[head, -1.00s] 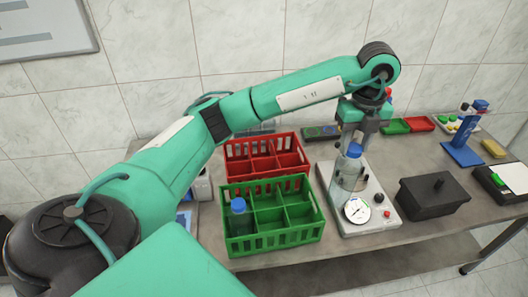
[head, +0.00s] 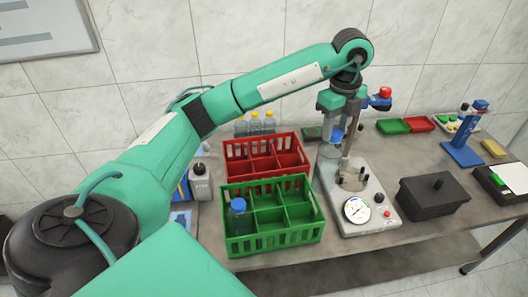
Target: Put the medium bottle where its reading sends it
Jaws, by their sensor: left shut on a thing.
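My left gripper (head: 341,122) is shut on a clear bottle with a blue cap (head: 328,165). It holds the bottle roughly upright, just left of the tester's post, by the right ends of the crates. The tester (head: 381,225) has a white base, a round dial (head: 357,210) and a red button; its round plate (head: 351,178) is bare. The dial's reading is too small to make out. My right gripper is not in view.
Several yellow-capped bottles (head: 255,124) stand behind the red crate. A black box with a knob (head: 434,195) stands right of the tester. Green and red trays (head: 392,126) and a blue stand (head: 461,150) are farther right. A grey bottle (head: 201,188) stands left of the crates.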

